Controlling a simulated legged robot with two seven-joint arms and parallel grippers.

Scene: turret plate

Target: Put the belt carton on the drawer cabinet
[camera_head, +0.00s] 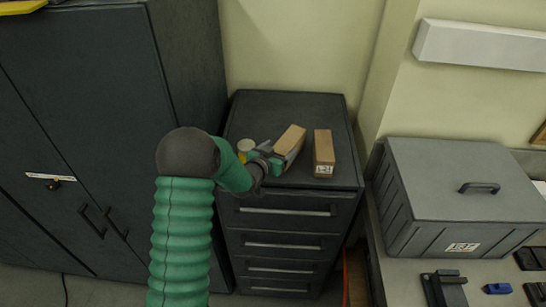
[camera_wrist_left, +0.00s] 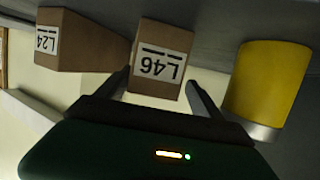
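The dark drawer cabinet (camera_head: 244,112) stands in the middle of the head view. My left gripper (camera_head: 283,152) is over its top, with its fingers along both sides of a brown carton (camera_head: 291,139). The left wrist view shows this carton (camera_wrist_left: 161,62), labelled L46 upside down, held between the fingers (camera_wrist_left: 158,88). Whether it touches the cabinet top is unclear. A second brown carton (camera_head: 323,147), labelled L24 in the left wrist view (camera_wrist_left: 80,40), lies to its right. No label names the belt carton. My right gripper is not in view.
A yellow can (camera_wrist_left: 268,82) stands close beside the gripper; it also shows in the head view (camera_head: 245,146), partly hidden. A tall dark cupboard (camera_head: 80,110) is at left. A grey lidded box (camera_head: 440,165) stands on a bench at right. The cabinet's back strip is bare.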

